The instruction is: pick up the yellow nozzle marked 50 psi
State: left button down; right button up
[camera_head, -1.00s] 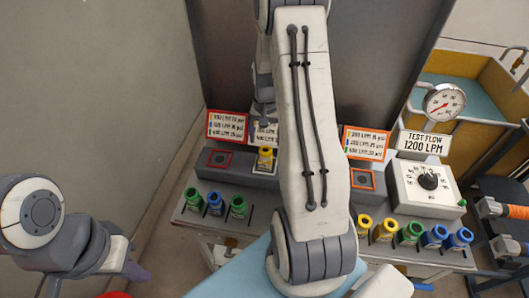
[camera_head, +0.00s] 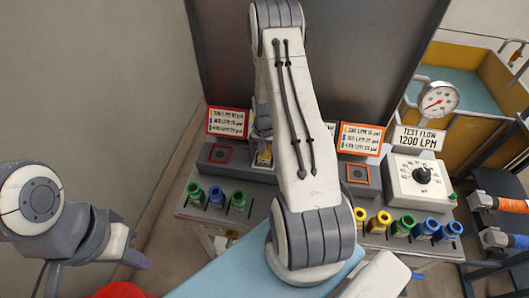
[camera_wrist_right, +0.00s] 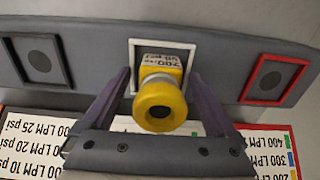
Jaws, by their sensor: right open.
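A yellow nozzle (camera_wrist_right: 160,105) stands in the white-framed socket (camera_wrist_right: 188,50) of a grey block; its white label appears to read 200 LPM 50 psi. In the head view this yellow nozzle (camera_head: 264,155) is partly covered by my right gripper and arm. My right gripper (camera_wrist_right: 160,78) is open, with one purple finger on each side of the nozzle; I cannot tell whether they touch it. My left gripper (camera_head: 136,259) is at the lower left, away from the nozzles; its jaw opening is not clear.
Green and blue nozzles (camera_head: 216,196) stand at the left; yellow, green and blue ones (camera_head: 403,226) stand at the right. A dial box (camera_head: 422,182) and a pressure gauge (camera_head: 438,99) are further right.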

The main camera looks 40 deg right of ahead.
grip_shut()
jog(key=shift+r, duration=0.15)
